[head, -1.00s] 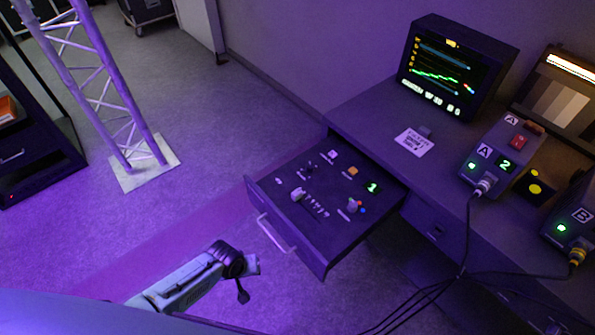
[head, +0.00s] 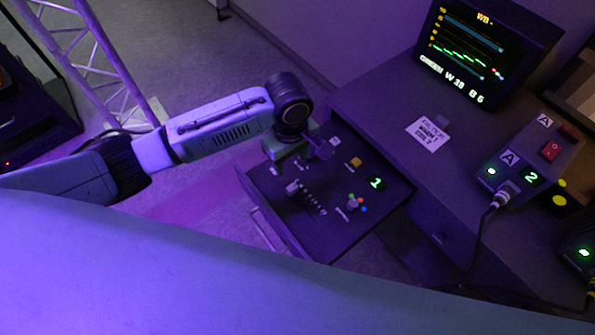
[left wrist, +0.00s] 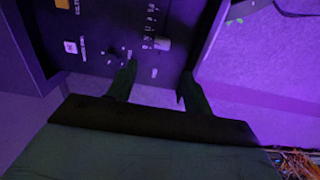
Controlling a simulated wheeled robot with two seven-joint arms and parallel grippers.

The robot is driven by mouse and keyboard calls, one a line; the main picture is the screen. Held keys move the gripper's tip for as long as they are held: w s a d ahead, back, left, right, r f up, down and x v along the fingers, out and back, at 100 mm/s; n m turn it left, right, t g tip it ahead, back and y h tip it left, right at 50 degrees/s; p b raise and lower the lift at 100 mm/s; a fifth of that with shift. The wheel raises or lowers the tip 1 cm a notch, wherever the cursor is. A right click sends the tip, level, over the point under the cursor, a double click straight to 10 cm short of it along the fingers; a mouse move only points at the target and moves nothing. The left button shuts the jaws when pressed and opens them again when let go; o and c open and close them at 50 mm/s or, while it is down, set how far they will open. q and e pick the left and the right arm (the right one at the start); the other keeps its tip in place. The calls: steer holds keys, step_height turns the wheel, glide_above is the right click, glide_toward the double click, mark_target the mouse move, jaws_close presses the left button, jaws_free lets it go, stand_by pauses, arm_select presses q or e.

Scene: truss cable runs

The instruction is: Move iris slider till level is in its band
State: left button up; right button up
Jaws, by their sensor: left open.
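The pull-out drawer panel (head: 335,226) holds the controls. A pale slider cap (head: 293,187), which I take as the iris slider, sits at the left end of a row of scale marks. It also shows in the left wrist view (left wrist: 161,43), just beyond the fingertips. My left gripper (head: 308,150) is above the panel's far left part, beyond the cap in the head view. In the left wrist view its fingers (left wrist: 157,77) are apart with nothing between them. The monitor (head: 472,52) shows a green trace, blue lines and text; the level's band is unclear.
The panel also carries an orange button (head: 356,162), a knob (head: 352,201) with coloured dots and a green "1" display (head: 376,183). The desk (head: 390,110) holds a white card (head: 428,134) and camera box A (head: 528,155) with a cable. A truss (head: 95,60) stands at left.

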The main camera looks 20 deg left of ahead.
arm_select(q)
steer(key=b, duration=0.1)
glide_above(292, 187)
step_height(292, 187, down, 6)
steer(key=shift+s+f, duration=0.1)
step_height(292, 187, down, 7)
steer(key=shift+r+b, duration=0.2)
steer(key=shift+b, duration=0.8)
arm_select(e)
steer(key=f, duration=0.1)
steer(key=s+f, duration=0.2)
steer(key=shift+d+f, duration=0.15)
steer(key=shift+d, duration=0.25)
arm_select(q)
steer(key=shift+c, duration=0.8)
jaws_close()
arm_select(e)
steer(key=shift+s, duration=0.3)
